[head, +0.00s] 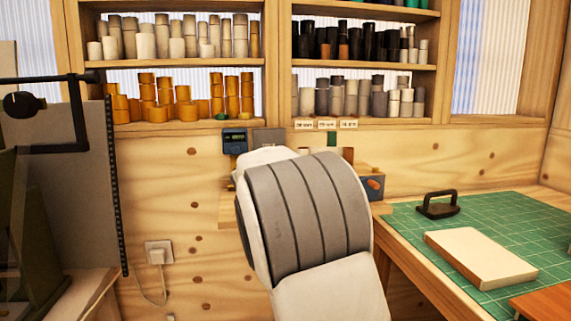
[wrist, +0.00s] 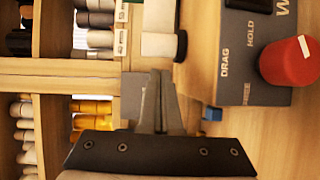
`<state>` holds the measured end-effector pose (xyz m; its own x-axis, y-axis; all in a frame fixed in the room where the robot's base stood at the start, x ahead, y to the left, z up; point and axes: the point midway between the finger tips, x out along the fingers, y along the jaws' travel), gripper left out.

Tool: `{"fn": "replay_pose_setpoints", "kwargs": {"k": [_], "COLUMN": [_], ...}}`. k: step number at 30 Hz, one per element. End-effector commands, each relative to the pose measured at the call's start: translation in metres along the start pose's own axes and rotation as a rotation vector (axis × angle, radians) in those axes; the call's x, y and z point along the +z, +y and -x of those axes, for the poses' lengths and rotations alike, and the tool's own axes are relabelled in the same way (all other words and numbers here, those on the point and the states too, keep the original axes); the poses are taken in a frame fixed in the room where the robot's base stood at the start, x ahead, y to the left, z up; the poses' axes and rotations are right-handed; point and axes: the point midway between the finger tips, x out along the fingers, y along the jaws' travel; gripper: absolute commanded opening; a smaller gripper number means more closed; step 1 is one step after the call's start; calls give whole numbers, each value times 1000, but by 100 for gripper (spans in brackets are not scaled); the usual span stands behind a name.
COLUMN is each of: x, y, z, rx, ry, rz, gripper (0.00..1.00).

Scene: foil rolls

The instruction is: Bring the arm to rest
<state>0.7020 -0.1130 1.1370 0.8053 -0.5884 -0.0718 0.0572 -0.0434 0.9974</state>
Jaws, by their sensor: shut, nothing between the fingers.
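My gripper (wrist: 158,80) shows in the wrist view, its two narrow grey fingers together with nothing between them. In the head view my thick white and grey arm fills the centre, raised in front of the wood wall, and hides the gripper. In the wrist view the fingers point toward the shelf wall, which appears turned on its side. I cannot tell the exact gap between the fingertips and the things beyond them.
The wrist view shows a grey box (wrist: 232,62) marked DRAG and HOLD, with a red cylinder (wrist: 287,62). Shelves of foil rolls (head: 175,97) line the back wall. At right, a green mat (head: 510,220) bears a pale block (head: 480,257) and a black-handled tool (head: 437,205).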

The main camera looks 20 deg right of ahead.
Motion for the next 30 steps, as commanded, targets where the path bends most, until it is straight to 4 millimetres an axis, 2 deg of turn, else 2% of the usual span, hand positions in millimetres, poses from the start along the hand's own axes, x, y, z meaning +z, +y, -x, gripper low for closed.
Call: {"fn": "replay_pose_setpoints", "kwargs": {"k": [6,12,23,26,30], "x": [17,27,40,58,98], "y": [0,0,0,-4,-18], "z": [34,55,67,74,96], "rx": [0,0,-14,-54,-158], "ry": [0,1,-12,-45,-117], "rz": [0,0,-17,-71,-193], "gripper": [0,0,0,0,0]}}
